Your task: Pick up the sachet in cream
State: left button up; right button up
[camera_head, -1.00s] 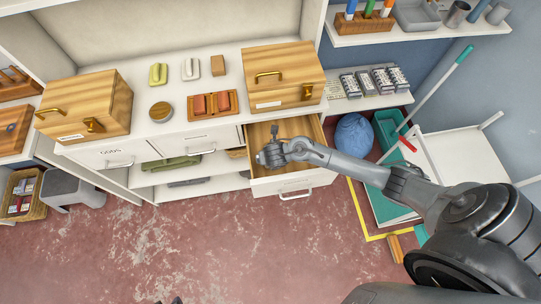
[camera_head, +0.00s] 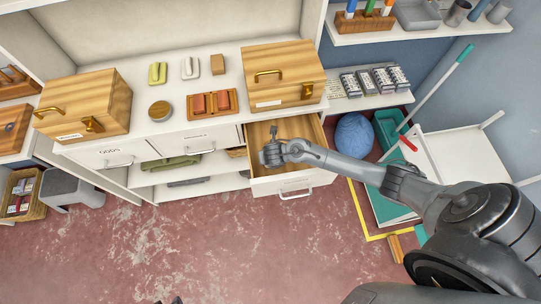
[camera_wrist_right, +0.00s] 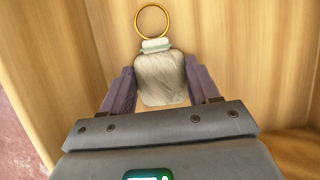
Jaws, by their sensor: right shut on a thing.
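The cream sachet (camera_wrist_right: 161,80) is a small pale, crinkled pouch with a light neck band and a gold ring (camera_wrist_right: 152,20) at its top. My right gripper (camera_wrist_right: 160,88) is shut on it, with one purple-grey finger on each side. In the head view the right gripper (camera_head: 271,152) is inside the open wooden drawer (camera_head: 299,131); the sachet cannot be made out there. Only small dark tips, which look like my left gripper (camera_head: 168,301), show at the bottom edge of the head view.
Drawer walls stand close around the right gripper. A wooden box (camera_head: 283,75) sits on the counter behind the drawer. A tray with reddish blocks (camera_head: 212,103) and a round tin (camera_head: 160,111) are to its left. A blue bag (camera_head: 354,134) lies right of the drawer.

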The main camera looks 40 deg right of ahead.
notch_tip(320, 180, up, 10)
jog(key=p, duration=0.3)
dwell(0.4)
dwell(0.4)
dwell(0.5)
